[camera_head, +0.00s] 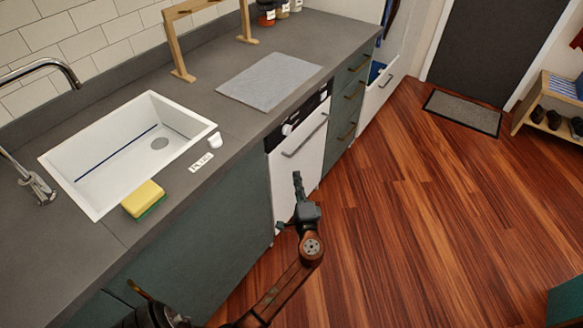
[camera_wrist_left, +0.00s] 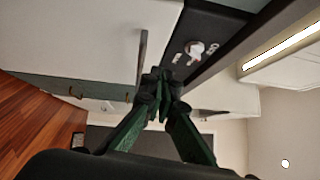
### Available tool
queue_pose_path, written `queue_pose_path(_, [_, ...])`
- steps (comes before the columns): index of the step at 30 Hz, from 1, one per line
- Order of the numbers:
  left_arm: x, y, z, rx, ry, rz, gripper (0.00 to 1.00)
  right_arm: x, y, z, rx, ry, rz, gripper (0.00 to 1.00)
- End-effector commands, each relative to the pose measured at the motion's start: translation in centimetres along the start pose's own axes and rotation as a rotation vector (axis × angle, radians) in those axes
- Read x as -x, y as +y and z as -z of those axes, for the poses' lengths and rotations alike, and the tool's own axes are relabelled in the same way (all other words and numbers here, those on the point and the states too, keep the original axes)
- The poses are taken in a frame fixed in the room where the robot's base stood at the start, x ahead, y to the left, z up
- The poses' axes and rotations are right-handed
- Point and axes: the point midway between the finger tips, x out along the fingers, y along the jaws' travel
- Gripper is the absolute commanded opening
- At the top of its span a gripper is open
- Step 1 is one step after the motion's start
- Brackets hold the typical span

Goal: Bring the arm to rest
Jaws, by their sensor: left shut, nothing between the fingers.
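My left arm comes in from the bottom of the head view, with its brown and dark links bent. Its left gripper (camera_head: 298,180) points up the picture in front of the white dishwasher door (camera_head: 310,133). The gripper is shut and empty. In the left wrist view the two dark green fingers (camera_wrist_left: 157,85) meet at their tips, with the dishwasher's handle (camera_wrist_left: 142,55) and knob (camera_wrist_left: 194,48) beyond them. Whether the fingers touch the door I cannot tell. My right gripper does not show.
The grey counter (camera_head: 225,120) carries a white sink (camera_head: 102,155), a yellow-green sponge (camera_head: 143,196), a grey mat (camera_head: 268,80) and a wooden frame (camera_head: 180,45). The wooden floor (camera_head: 430,210) at right is clear.

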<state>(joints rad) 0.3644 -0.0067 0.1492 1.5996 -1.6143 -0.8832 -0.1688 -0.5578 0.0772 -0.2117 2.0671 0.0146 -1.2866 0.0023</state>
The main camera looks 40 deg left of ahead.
Motion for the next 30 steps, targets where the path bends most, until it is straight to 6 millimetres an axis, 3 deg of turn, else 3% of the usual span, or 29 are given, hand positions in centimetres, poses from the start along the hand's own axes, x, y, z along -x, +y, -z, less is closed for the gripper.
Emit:
queue_pose_path(4, [1.0, -0.1, -0.1, 0.0, 0.0, 0.0, 0.0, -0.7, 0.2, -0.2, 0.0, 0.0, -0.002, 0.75])
queue_pose_path(12, [1.2, 0.1, -0.1, 0.0, 0.0, -0.002, 0.0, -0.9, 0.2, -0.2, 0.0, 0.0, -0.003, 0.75])
queue_pose_path(16, [1.6, 2.3, -1.4, 0.025, -0.004, -0.055, 0.0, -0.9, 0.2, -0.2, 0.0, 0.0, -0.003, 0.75])
queue_pose_path(20, [3.2, 8.3, -4.8, 0.092, -0.015, -0.205, 0.0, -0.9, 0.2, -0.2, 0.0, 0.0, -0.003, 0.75])
queue_pose_path(23, [5.5, 14.3, -8.2, 0.159, -0.035, -0.367, 0.0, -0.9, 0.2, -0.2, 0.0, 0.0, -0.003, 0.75])
queue_pose_path(26, [8.8, 20.0, -11.3, 0.224, -0.061, -0.536, 0.0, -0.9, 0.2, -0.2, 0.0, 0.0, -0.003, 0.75])
queue_pose_path(30, [14.8, 27.2, -15.6, 0.301, -0.115, -0.776, 0.0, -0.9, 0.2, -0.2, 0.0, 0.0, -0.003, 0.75])
